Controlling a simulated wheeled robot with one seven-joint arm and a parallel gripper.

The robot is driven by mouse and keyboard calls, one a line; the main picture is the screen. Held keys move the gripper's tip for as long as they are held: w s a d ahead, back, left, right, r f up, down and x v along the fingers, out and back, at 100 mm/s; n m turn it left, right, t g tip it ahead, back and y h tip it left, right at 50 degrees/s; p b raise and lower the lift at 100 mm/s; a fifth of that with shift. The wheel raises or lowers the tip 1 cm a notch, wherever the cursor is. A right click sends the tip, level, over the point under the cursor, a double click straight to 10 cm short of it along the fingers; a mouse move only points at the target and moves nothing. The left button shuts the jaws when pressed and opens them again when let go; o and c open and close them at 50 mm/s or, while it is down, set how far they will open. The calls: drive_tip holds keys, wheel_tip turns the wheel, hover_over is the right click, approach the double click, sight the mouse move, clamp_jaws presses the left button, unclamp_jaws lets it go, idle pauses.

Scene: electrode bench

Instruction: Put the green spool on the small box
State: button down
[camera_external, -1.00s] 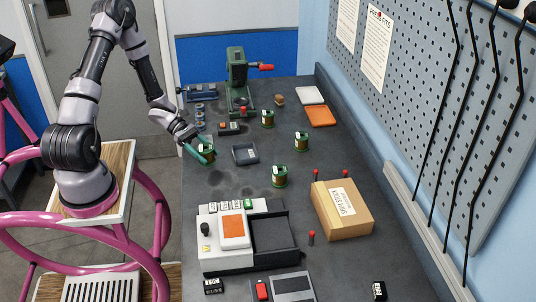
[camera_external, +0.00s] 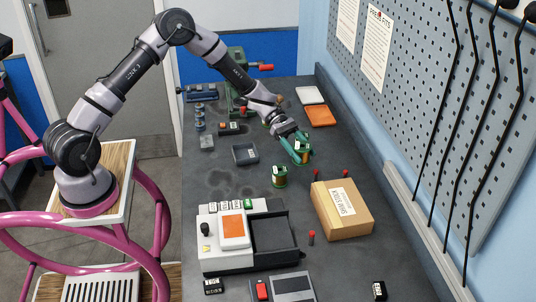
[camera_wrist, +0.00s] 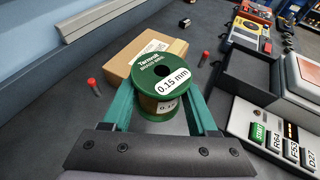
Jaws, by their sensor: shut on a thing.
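My gripper (camera_external: 300,152) is shut on a green spool (camera_wrist: 160,75) with a copper-coloured winding and a "0.15 mm" label. The spool is upright between the green fingers in the wrist view, and it also shows in the external view (camera_external: 305,149). A tan cardboard box (camera_external: 342,210) with a white label lies to the right and nearer the camera; it shows behind the spool in the wrist view (camera_wrist: 143,48), partly hidden. The held spool is apart from this box. Another green spool (camera_external: 279,176) stands on the bench. A small grey block (camera_external: 207,142) lies farther left.
A dark open tray (camera_external: 245,154) lies left of my gripper. A white machine (camera_external: 210,247) with an orange panel stands in front. Red-capped pieces (camera_external: 311,237) stand near the box. The pegboard wall bounds the right side.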

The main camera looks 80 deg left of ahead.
wheel_tip(320, 180, up, 4)
drive_tip(key=m+g, duration=0.1)
hover_over(342, 201)
drive_tip(key=shift+h, duration=0.3)
wheel_tip(342, 201, down, 10)
drive_tip(key=shift+r, duration=0.1)
drive_tip(key=shift+c, duration=0.9)
unclamp_jaws()
